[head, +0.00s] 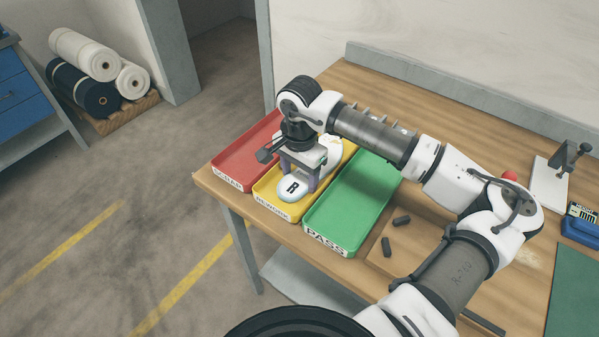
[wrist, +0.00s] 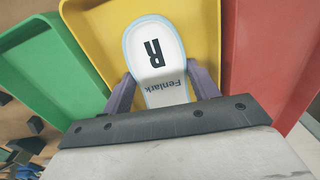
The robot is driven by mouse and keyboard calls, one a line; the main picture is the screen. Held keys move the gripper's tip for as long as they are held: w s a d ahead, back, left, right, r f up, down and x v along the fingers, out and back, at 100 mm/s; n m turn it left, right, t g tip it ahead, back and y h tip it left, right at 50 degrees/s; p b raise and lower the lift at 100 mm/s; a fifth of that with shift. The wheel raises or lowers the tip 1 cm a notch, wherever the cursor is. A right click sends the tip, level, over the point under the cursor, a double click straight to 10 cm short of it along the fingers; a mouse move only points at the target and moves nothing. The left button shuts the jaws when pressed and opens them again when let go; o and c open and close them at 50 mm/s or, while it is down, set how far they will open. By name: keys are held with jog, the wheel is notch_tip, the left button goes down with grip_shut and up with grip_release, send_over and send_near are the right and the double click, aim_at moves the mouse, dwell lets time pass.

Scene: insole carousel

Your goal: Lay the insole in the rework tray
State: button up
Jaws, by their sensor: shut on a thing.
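In the wrist view the insole (wrist: 155,60) also shows the word Fenlark. My gripper (head: 298,177) is shut on it, with one purple finger at each side, also seen in the wrist view (wrist: 163,92). The insole is over the yellow rework tray (head: 266,205), between the tray's walls in the head view. I cannot tell whether it touches the tray floor.
The red scrap tray (head: 243,152) lies to the left and the green pass tray (head: 350,200) to the right, both empty where visible. Two dark small blocks (head: 386,246) lie on the wooden table (head: 425,225). A clamp fixture (head: 560,170) stands at the far right.

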jog(key=shift+f, duration=0.15)
jog(key=o, duration=0.7)
jog(key=shift+r, duration=0.3)
jog(key=shift+w+r, duration=0.1)
jog(key=shift+r, duration=0.15)
notch_tip(320, 180, up, 11)
jog(key=b, duration=0.3)
jog(key=shift+r, duration=0.15)
jog(key=shift+s, duration=0.2)
